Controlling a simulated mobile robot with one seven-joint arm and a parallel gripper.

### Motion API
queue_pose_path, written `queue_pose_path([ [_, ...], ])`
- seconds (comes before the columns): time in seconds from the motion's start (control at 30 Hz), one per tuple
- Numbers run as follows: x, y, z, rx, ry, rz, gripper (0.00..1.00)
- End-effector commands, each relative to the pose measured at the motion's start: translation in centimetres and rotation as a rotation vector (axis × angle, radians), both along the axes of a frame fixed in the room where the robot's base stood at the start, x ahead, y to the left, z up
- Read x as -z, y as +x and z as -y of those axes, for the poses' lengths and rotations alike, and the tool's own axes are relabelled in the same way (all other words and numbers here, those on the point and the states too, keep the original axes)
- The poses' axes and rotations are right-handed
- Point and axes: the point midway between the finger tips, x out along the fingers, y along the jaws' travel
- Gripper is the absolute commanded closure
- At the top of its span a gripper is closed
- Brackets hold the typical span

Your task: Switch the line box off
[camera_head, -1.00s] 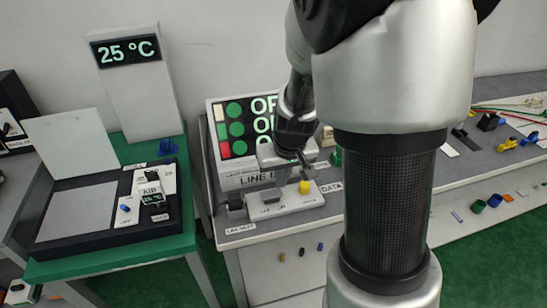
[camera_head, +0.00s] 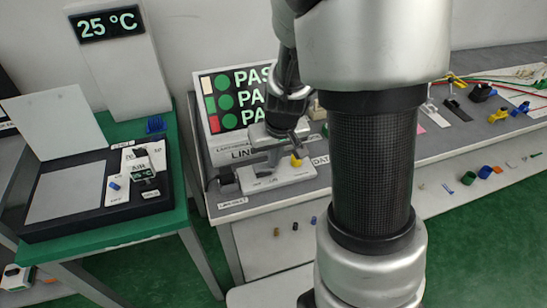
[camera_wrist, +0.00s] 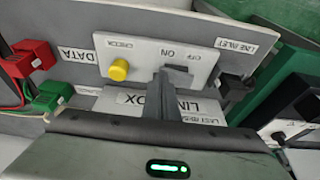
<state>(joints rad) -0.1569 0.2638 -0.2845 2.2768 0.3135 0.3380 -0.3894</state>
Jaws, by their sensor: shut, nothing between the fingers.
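The line box's low white control plate (camera_head: 270,183) lies on the grey bench, below a display panel (camera_head: 233,100) with green lamps and "PA…" text. In the wrist view the plate (camera_wrist: 205,37) appears upside down, with a yellow CHECK button (camera_wrist: 119,70) and a grey rocker switch (camera_wrist: 180,75) beside the ON and OFF labels. My gripper (camera_wrist: 165,78) is shut and empty, its fingertips right beside the switch on the ON side; I cannot tell whether they touch. In the head view my gripper (camera_head: 285,152) partly hides the plate and the switch.
A black connector (camera_wrist: 236,86) sits at the LINE INLET end, and green (camera_wrist: 50,98) and red (camera_wrist: 32,60) connectors at the DATA end. A green table (camera_head: 110,240) with another device stands left. Cables and small parts lie on the bench at right.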

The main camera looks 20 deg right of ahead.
Motion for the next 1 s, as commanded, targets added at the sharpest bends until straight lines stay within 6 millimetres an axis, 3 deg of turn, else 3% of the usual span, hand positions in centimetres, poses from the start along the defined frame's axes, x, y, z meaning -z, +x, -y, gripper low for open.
queue_pose_path([
  [0.4,-0.8,-0.1,-1.4,0.0,0.0,-0.002,1.0],
  [0.73,-0.9,0.0,-1.4,0.0,0.0,-0.001,1.0],
  [0.87,-2.2,0.3,-1.3,0.0,0.0,0.0,1.0],
  [1.0,-5.2,1.1,-1.0,-0.001,0.0,0.001,1.0],
])
